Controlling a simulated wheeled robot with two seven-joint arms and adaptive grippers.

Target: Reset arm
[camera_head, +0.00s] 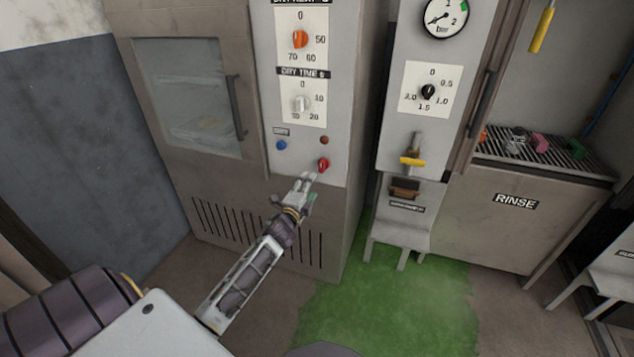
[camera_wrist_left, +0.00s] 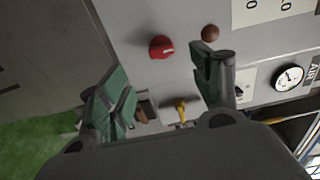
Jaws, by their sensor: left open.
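My left arm reaches in from the left of the head view. Its gripper (camera_head: 304,185) is in front of the dryer panel (camera_head: 288,162), just below and left of a red knob (camera_head: 323,165). In the left wrist view the gripper (camera_wrist_left: 165,95) is open, its green-padded fingers spread wide with nothing between them. The red knob also shows there (camera_wrist_left: 161,47), beyond the fingers and apart from them. A dark red-brown round light or button (camera_wrist_left: 210,33) lies beside it, near the right finger. My right gripper is not in view.
The dryer has an orange dial (camera_head: 300,39), a white time dial (camera_head: 301,104), a blue button (camera_head: 281,145) and a windowed door (camera_head: 195,95). Right of it are a gauge cabinet with a yellow lever (camera_head: 413,161) and a rinse station (camera_head: 520,215). Green floor (camera_head: 385,300) lies between.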

